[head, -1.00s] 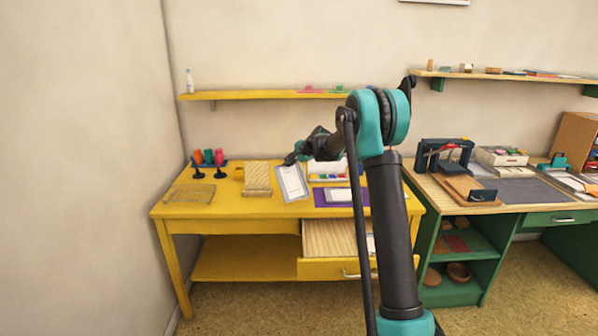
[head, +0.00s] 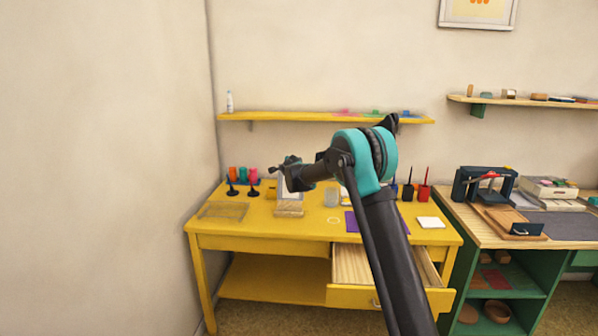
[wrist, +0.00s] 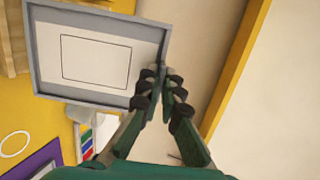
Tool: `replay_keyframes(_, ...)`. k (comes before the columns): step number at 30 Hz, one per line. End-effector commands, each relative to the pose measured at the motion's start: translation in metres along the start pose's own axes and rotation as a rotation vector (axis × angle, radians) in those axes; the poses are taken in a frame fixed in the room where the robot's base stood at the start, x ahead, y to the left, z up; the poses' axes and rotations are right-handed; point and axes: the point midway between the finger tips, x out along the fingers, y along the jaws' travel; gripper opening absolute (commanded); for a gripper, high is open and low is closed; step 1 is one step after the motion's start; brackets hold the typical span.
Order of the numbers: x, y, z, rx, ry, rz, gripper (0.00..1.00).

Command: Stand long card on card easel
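The long card (head: 291,193), white with a grey border and a printed rectangle, is upright at the wooden card easel (head: 289,210) on the yellow table. It covers the easel's slatted back, and its lower edge is at or just above the front ledge; contact is not clear. In the wrist view the card (wrist: 97,52) fills the upper left, with a bit of easel wood (wrist: 8,55) beyond it. My gripper (head: 284,171) is at the card's upper part. In the wrist view its fingertips (wrist: 161,74) are closed on the card's edge.
A wire rack (head: 223,210) and dark-handled stamps (head: 231,188) are left of the easel. The drawer (head: 370,295) is open below. A shelf (head: 300,117) runs behind.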

Motion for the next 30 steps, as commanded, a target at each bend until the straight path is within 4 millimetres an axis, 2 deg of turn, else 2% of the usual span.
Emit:
replay_keyframes(5,0.002,-0.004,0.011,-0.003,0.002,-0.02,0.0)
replay_keyframes(17,0.002,-0.004,0.011,-0.002,-0.002,-0.027,0.0)
replay_keyframes(30,0.02,0.013,0.008,-0.004,-0.004,-0.03,0.0)
